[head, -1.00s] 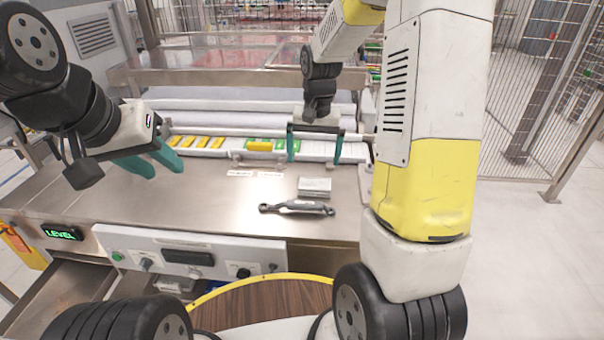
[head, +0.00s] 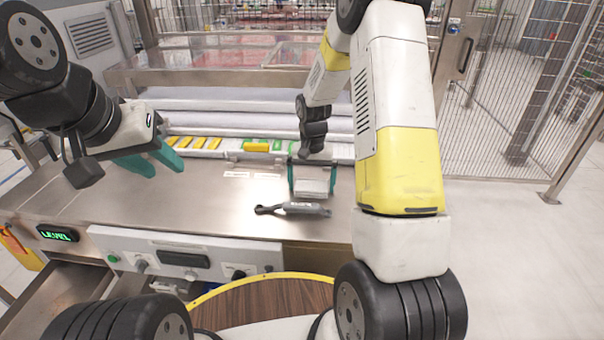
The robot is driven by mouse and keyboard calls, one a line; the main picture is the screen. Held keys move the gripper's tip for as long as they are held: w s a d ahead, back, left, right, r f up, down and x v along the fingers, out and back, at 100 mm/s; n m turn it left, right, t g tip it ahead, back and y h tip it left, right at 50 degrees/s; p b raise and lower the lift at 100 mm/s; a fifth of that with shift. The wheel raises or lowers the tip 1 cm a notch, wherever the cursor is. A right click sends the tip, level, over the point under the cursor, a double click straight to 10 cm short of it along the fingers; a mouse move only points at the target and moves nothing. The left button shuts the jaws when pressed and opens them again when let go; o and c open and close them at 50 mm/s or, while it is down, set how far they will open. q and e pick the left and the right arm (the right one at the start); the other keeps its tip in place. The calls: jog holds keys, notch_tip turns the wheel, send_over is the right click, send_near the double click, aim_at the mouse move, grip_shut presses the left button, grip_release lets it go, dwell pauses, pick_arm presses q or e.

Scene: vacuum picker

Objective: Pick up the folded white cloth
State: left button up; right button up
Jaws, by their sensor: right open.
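The folded white cloth (head: 313,188) is a small pale grey-white block lying flat on the steel table, just behind a dark grey tool. My right gripper (head: 311,187) points down over it, with its teal fingers apart, one on each side of the cloth.
The dark grey tool (head: 293,209) lies just in front of the cloth. A white strip with yellow and green pieces (head: 257,146) runs behind, before the pale rollers (head: 240,106). The steel tabletop (head: 190,210) is clear at left. A drawer (head: 62,300) stands open at front left.

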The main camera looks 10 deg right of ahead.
aim_at(311, 184)
jog(key=c, duration=1.1)
notch_tip(311, 184, up, 10)
jog(key=shift+r, duration=0.1)
